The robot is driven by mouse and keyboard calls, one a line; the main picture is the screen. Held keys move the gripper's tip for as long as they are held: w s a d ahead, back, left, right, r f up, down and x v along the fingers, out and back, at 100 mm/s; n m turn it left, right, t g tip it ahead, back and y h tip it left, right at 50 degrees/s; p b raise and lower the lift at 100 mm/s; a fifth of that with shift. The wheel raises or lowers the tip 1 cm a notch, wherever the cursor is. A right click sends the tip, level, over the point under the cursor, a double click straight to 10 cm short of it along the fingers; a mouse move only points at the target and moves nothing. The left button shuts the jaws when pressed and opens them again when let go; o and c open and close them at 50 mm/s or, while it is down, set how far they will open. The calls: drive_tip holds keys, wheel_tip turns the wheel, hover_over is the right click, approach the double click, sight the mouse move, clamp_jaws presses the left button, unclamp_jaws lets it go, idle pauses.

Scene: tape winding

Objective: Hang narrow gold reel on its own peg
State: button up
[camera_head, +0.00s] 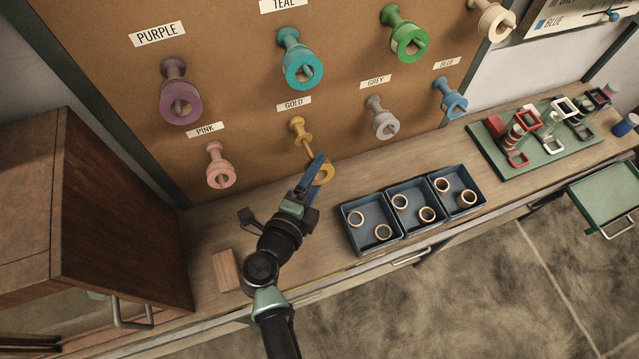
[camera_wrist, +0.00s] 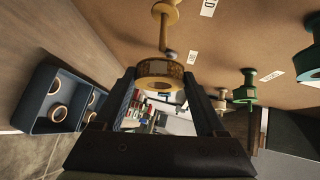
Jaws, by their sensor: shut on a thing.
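The narrow gold reel (camera_head: 325,175) is a yellow ring held in front of the board. In the wrist view the gold reel (camera_wrist: 160,68) sits between the two fingertips of my gripper (camera_wrist: 164,82), which is shut on it. My gripper (camera_head: 317,172) also shows in the head view, low and just right of the gold peg. The gold peg (camera_head: 298,126) stands out under the GOLD label (camera_head: 294,103) and carries no reel. In the wrist view the gold peg (camera_wrist: 164,25) points toward the reel, its tip close to the reel's rim. I cannot tell whether they touch.
Pegs with purple (camera_head: 180,101), pink (camera_head: 220,174), teal (camera_head: 302,71) and grey (camera_head: 386,125) reels surround the gold one. Blue trays (camera_head: 372,215) with wooden rings stand on the bench (camera_head: 300,237). A wooden cabinet (camera_head: 120,215) stands at left.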

drive_tip(key=w+a+f+b, duration=0.2)
drive_tip(key=w+b, duration=0.3)
drive_tip(key=w, duration=0.2)
drive_tip(key=shift+a, duration=0.15)
idle(0.4)
idle(0.4)
drive_tip(key=o, duration=1.3)
